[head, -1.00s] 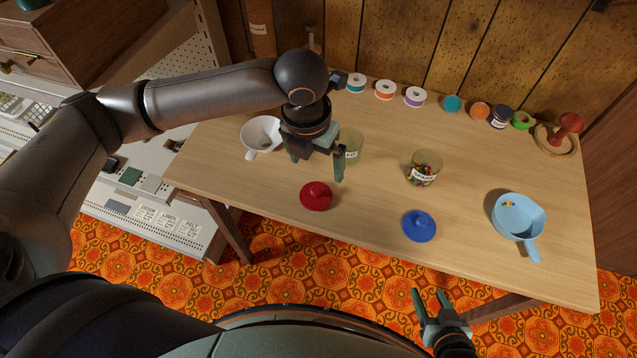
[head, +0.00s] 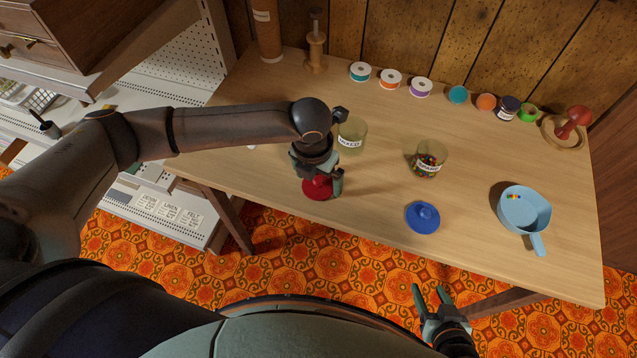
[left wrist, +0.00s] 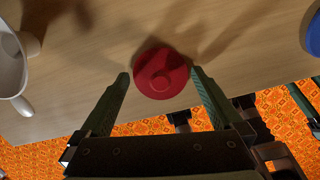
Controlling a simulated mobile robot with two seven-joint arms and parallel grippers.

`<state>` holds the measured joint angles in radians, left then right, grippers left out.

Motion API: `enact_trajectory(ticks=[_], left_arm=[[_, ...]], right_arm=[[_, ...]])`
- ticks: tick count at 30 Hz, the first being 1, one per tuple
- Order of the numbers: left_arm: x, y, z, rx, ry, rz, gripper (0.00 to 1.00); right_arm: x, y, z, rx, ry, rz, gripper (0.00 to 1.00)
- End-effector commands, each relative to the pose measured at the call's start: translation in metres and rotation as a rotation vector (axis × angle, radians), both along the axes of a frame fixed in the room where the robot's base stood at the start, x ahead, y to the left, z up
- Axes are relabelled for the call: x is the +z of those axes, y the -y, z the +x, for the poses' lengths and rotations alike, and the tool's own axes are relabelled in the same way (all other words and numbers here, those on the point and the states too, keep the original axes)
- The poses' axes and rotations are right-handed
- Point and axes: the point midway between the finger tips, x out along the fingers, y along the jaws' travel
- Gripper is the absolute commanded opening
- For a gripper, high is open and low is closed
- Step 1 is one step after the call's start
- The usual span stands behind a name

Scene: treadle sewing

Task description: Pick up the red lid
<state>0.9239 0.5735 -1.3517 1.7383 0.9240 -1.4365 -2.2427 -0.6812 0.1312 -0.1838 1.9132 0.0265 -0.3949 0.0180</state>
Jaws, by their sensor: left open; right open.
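The red lid (head: 318,188) lies flat on the wooden table near its front edge, partly hidden by my left gripper in the head view. My left gripper (head: 322,190) points down just over it. In the left wrist view the red lid (left wrist: 162,73) shows its round knob and sits between the tips of the open left fingers (left wrist: 160,76). I see no clear contact between fingers and lid. My right gripper (head: 431,291) is open and empty, in front of the table's front edge.
A blue lid (head: 422,217) and a light blue pan (head: 523,212) lie to the right. A labelled empty jar (head: 352,135) stands just behind my left gripper; a jar of beads (head: 430,160) is further right. Spools (head: 391,79) line the back. A white cup (left wrist: 14,68) shows in the wrist view.

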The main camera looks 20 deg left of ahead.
Motion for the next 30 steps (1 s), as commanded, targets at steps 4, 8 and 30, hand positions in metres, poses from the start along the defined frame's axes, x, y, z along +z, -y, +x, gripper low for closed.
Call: enact_trajectory(ticks=[4,8,30], left_arm=[[-0.0036,0.0002,0.0007,-0.001,0.002,0.0,1.0],[-0.0034,0.0002,0.0006,-0.001,0.001,0.0,1.0],[-0.003,0.0002,0.0005,0.0,0.001,0.0,0.36]], right_arm=[[0.0,-0.0004,0.0004,0.001,0.0,0.001,0.56],[0.0004,-0.0007,0.0009,0.001,0.001,0.001,0.56],[0.0016,-0.0013,0.002,0.001,0.004,0.002,0.56]])
